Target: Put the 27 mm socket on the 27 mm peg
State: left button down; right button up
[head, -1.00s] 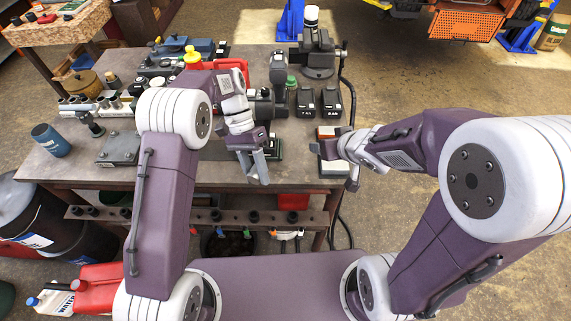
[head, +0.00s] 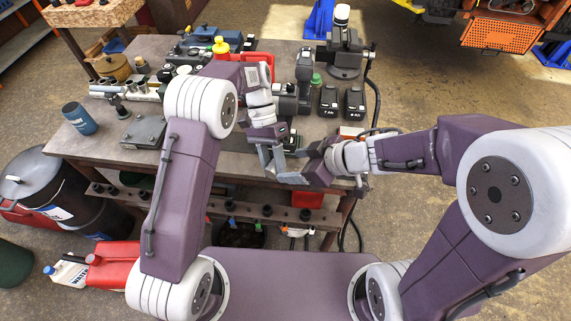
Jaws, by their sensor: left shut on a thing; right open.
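My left gripper (head: 272,158) is shut over the table's front edge. It holds something too hidden to make out. My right gripper (head: 290,166) is open and close beside it from the right, its fingers overlapping the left fingers in the picture. I cannot tell whether they touch. A brown rail (head: 170,200) below the tabletop carries several dark, short, round pieces, one of them a dark piece (head: 267,211) below the grippers. I cannot read sizes, so I cannot pick out the 27 mm socket or the 27 mm peg.
Red and white jugs (head: 112,265) stand on the floor at left.

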aim_at(274, 169)
jog(key=x, duration=0.7)
jog(key=shift+w+a+f, duration=0.1)
jog(key=c, duration=1.2)
jog(key=o, duration=1.2)
